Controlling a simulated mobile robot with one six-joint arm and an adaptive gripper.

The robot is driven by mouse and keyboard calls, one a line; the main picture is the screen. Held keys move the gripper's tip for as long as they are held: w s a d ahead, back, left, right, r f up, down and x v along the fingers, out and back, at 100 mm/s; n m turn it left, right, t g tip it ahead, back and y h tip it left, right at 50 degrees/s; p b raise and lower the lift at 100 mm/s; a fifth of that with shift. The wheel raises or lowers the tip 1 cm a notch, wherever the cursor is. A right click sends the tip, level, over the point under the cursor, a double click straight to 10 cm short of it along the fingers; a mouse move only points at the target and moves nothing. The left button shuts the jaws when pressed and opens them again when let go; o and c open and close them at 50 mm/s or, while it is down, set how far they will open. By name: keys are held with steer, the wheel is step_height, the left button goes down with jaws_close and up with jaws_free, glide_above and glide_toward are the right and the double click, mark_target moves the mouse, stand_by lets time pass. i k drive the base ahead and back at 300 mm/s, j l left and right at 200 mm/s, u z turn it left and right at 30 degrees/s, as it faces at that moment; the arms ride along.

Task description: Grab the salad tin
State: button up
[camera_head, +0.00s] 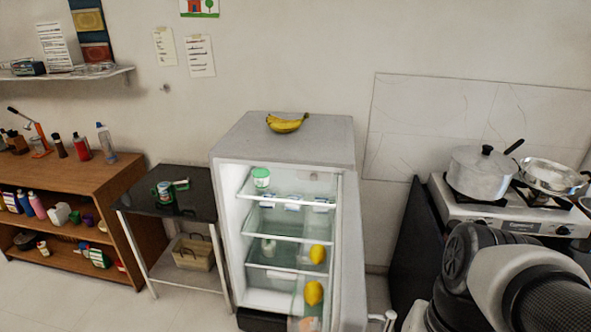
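I cannot read any label, so I cannot tell for sure which item is the salad tin. A small green and white container (261,177) stands upright at the left of the open fridge's (290,145) top shelf. A dark green tin-like item (165,192) stands on the black-topped table (189,210) left of the fridge, with another small green item (182,184) beside it. My gripper is not in view; only part of my arm shows at the lower right, apart from these things.
The fridge door (351,255) stands open to the right. Bananas (286,124) lie on the fridge; yellow fruits (318,253) sit inside. A stove with a pot (481,174) and a pan (549,176) is at right. A wooden shelf unit (112,178) is at left.

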mark_target(164, 187)
steer(key=i+l+u, duration=0.2)
steer(key=l, duration=0.15)
steer(key=l+u, duration=0.45)
steer(key=l, duration=0.3)
steer(key=j, duration=2.15)
steer(key=i+j, duration=0.35)
steer(key=i, duration=0.15)
steer(key=i+j, duration=0.4)
steer(key=i, duration=0.15)
steer(key=i+j+u, duration=0.1)
steer(key=i+j, duration=0.25)
steer(key=i, duration=0.15)
steer(key=i+j, duration=0.35)
steer(key=i, duration=0.15)
steer(key=i+l, duration=0.2)
steer(key=i, duration=0.3)
steer(key=i+l, duration=0.2)
steer(key=i, duration=0.25)
steer(key=i+l, duration=0.2)
steer(key=i, duration=0.3)
